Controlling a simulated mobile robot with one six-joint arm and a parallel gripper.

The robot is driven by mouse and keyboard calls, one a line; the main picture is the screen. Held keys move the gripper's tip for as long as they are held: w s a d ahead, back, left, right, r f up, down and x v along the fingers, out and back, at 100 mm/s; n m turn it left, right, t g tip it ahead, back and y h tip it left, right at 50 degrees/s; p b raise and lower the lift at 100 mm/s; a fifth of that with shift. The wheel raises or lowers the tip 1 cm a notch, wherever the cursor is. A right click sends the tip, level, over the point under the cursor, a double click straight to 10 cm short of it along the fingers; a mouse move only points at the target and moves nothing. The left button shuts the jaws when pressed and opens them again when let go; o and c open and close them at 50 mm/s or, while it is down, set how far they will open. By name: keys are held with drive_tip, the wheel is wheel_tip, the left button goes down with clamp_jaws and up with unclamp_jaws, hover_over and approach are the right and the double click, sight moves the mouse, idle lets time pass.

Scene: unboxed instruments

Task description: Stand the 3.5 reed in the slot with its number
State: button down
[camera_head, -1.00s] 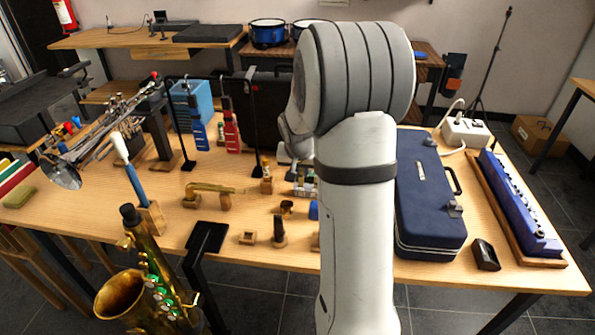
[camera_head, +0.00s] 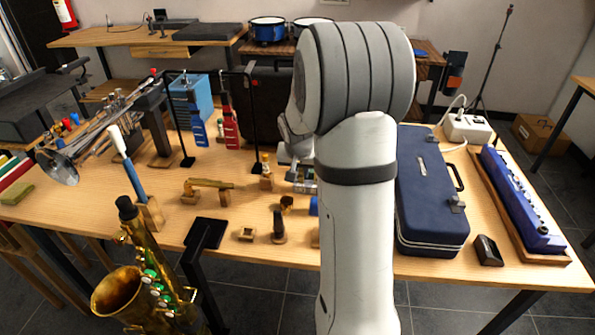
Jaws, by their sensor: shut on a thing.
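My gripper (camera_head: 299,153) shows only in part in the head view, as a small grey piece left of my white arm. I cannot pick out the 3.5 reed.
A saxophone (camera_head: 150,275) stands at the front left. Bare tabletop (camera_head: 345,270) shows between things.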

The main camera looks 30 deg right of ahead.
drive_tip(key=shift+f+b, duration=0.4)
drive_tip(key=shift+f, duration=0.05)
idle(0.5)
drive_tip(key=c, duration=1.3)
unclamp_jaws()
drive_tip(key=shift+c, duration=0.2)
drive_tip(key=shift+r, duration=0.15)
drive_tip(key=p+v, duration=0.4)
drive_tip(key=v, duration=0.3)
drive_tip(key=shift+r, duration=0.4)
drive_tip(key=shift+s+a, duration=0.1)
